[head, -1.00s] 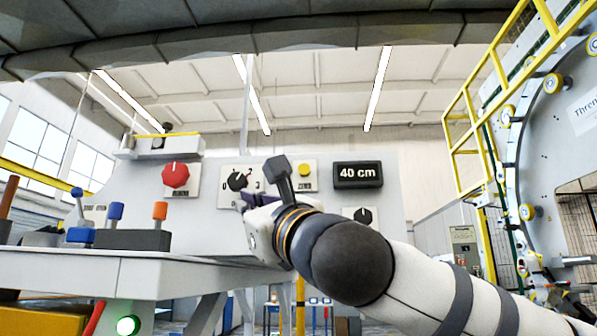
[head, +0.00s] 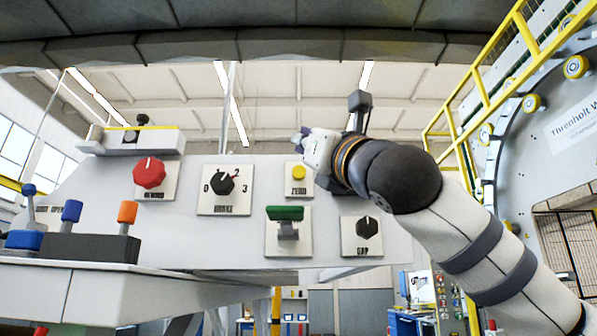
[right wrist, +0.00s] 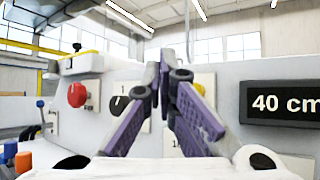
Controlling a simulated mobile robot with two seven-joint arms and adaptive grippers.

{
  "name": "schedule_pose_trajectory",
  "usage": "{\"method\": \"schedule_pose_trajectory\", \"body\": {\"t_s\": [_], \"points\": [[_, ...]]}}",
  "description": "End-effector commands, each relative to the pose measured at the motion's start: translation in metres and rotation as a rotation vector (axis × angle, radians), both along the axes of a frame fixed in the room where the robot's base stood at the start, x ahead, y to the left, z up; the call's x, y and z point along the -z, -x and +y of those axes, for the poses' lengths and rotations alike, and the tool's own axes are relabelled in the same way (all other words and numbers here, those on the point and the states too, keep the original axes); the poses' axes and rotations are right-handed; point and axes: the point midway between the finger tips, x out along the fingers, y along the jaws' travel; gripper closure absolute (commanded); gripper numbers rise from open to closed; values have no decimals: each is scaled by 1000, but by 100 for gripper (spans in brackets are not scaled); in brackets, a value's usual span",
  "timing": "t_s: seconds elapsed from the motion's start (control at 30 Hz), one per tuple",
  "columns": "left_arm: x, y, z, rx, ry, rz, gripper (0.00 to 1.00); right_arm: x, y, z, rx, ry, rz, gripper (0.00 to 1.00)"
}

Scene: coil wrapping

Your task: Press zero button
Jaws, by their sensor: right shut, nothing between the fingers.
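The zero button is a round yellow knob (head: 298,172) on a white plate labelled ZERO, on the upright panel in the head view. My right gripper (head: 301,138) shows just above and right of the button, with its fingers largely hidden by its own body. In the right wrist view the purple-padded fingers (right wrist: 164,68) are together and hold nothing. I cannot tell contact with the button. My left gripper is not in view.
The panel also has a red knob (head: 149,173), a black range dial (head: 222,184), a green-handled switch (head: 285,213) and a gap dial (head: 366,227). The 40 cm display (right wrist: 285,103) is right of the fingers in the wrist view. Coloured levers (head: 72,211) stand at left.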

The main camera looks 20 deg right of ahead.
Motion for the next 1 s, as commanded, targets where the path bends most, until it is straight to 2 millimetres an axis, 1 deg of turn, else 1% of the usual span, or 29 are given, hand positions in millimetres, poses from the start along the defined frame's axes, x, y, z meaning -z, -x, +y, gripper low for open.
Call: {"method": "schedule_pose_trajectory", "body": {"t_s": [0.03,0.3,0.4,0.5,0.67,1.0], "points": [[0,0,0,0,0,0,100,1,-8,-2,0,-2,4,100],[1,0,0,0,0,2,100,1,-46,-13,1,0,3,100],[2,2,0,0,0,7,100,1,-58,-16,2,0,3,100],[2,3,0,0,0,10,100,1,-65,-18,1,1,2,100],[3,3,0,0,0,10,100,0,-69,-20,1,2,0,100],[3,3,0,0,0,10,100,0,-69,-19,0,2,-2,100]]}}
